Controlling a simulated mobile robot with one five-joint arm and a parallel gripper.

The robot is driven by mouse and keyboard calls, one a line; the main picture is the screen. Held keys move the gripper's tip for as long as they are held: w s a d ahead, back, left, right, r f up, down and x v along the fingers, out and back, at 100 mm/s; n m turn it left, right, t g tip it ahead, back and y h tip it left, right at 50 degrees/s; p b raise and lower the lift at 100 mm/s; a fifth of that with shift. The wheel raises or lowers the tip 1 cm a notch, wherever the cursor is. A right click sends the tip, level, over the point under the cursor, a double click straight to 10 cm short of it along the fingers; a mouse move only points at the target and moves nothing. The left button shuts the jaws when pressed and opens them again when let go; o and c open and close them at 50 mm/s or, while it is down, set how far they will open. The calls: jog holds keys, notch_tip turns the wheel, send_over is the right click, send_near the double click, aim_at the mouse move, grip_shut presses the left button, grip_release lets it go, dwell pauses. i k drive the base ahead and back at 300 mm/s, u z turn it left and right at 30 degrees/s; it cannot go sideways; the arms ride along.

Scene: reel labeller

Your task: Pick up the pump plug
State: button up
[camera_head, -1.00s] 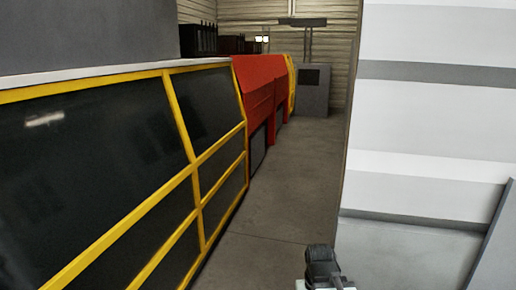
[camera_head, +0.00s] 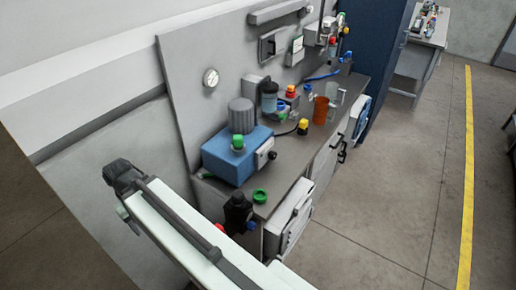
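A blue pump unit (camera_head: 232,160) with a grey motor (camera_head: 241,116) and a green cap stands at the near end of the workbench (camera_head: 322,132). A thin dark cable runs from its right side along the bench top. The cable seems to end at a small yellow and black piece (camera_head: 303,127), which may be the pump plug; it is too small to be sure. My pale arm link crosses the lower left of the head view, left of the bench front. My gripper is not seen.
A green ring (camera_head: 259,196) and a black fitting (camera_head: 238,213) are at the bench's near end. A dark blue cabinet (camera_head: 384,50) is beyond. Floor right of the bench is clear.

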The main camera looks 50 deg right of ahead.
aim_at(303, 124)
jog(key=u, duration=2.6)
jog(key=k, duration=1.9)
